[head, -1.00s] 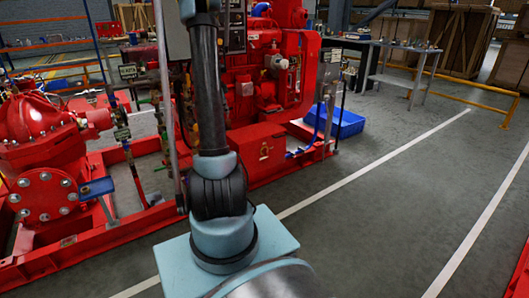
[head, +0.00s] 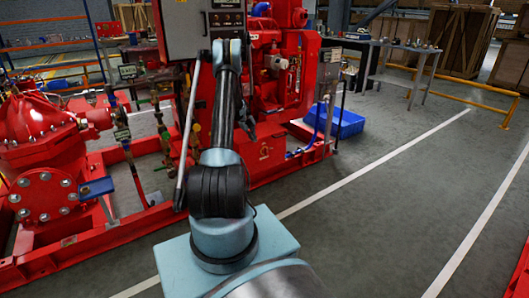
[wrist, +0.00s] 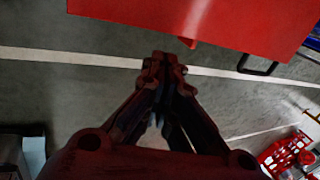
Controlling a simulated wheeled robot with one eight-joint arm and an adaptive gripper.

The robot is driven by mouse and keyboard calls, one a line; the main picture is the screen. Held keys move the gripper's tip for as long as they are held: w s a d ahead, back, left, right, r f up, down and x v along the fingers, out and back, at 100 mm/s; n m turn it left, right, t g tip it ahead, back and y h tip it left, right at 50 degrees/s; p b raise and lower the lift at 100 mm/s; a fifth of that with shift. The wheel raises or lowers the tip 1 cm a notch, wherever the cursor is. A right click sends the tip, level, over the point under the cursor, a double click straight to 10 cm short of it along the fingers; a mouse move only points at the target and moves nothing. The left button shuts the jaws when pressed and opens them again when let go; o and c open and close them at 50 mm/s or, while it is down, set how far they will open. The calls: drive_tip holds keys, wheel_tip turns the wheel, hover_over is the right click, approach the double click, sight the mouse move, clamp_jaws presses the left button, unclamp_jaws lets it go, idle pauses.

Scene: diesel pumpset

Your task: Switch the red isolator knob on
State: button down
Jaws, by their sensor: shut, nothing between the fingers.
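I cannot make out the red isolator knob for sure in either view. In the head view a red box (head: 277,152) with a small orange-yellow mark sits low on the red skid, partly hidden by my arm. A control panel (head: 224,20) stands upright behind my arm. In the wrist view my gripper (wrist: 163,60) is shut and empty, its fingertips together. A flat red surface (wrist: 225,18) lies just beyond the fingertips, with a small red piece sticking out at its lower edge.
A red pump (head: 40,140) with pipes and valves stands at the left. A blue tray (head: 345,124) lies on the floor beyond the skid. A grey workbench (head: 400,60) and a yellow rail stand at the back right.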

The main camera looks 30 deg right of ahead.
sight(266, 152)
drive_tip(key=d+f, duration=0.8)
drive_tip(key=f, duration=0.3)
drive_tip(key=shift+w+d+m, duration=0.3)
drive_tip(key=shift+f, duration=0.1)
